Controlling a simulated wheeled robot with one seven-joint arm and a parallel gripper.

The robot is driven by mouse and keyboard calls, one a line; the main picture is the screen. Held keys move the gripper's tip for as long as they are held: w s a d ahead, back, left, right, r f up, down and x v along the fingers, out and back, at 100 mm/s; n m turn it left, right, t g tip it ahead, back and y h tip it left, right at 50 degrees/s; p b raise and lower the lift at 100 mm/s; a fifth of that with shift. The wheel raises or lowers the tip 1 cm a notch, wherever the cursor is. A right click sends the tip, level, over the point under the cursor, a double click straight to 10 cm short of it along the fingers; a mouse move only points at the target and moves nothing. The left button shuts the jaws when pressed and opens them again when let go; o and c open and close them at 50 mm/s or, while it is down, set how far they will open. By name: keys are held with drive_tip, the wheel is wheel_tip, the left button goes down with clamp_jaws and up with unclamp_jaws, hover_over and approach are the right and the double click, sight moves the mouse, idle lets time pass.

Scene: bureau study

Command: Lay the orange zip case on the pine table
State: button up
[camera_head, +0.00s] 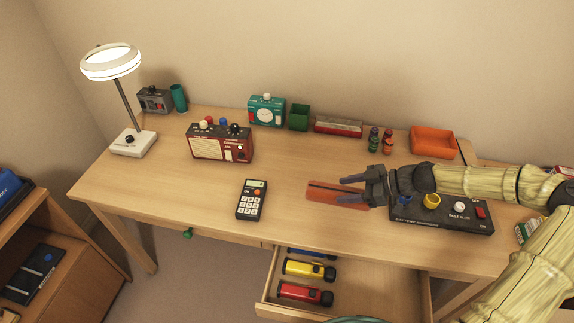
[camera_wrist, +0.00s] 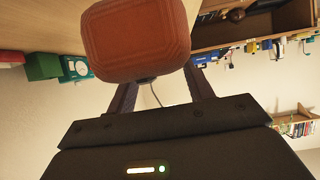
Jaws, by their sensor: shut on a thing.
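The orange zip case (camera_head: 322,194) is a flat, rounded orange-red case with a dark line along it. My gripper (camera_head: 345,190) is shut on its right end, with one finger on each side. In the wrist view the case (camera_wrist: 137,42) fills the space between the two dark fingers (camera_wrist: 160,90). The case is over the middle-right of the pine table (camera_head: 300,160). I cannot tell whether it touches the top or hangs just above it.
A black control box (camera_head: 440,214) stands under my forearm, right of the case. A calculator (camera_head: 251,200) lies to the left, with a red radio (camera_head: 220,142) behind it. An open drawer (camera_head: 390,290) with torches juts out in front. Bare wood surrounds the case's left side.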

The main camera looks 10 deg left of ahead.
drive_tip(key=shift+f+p, duration=0.3)
drive_tip(key=shift+f, duration=2.85)
drive_tip(key=shift+f, duration=1.9)
drive_tip(key=o, duration=1)
drive_tip(key=shift+o, duration=0.2)
drive_tip(key=b+v, duration=0.1)
drive_tip(key=v, duration=1.1)
drive_tip(key=shift+s+d, duration=0.1)
drive_tip(key=shift+s, duration=0.05)
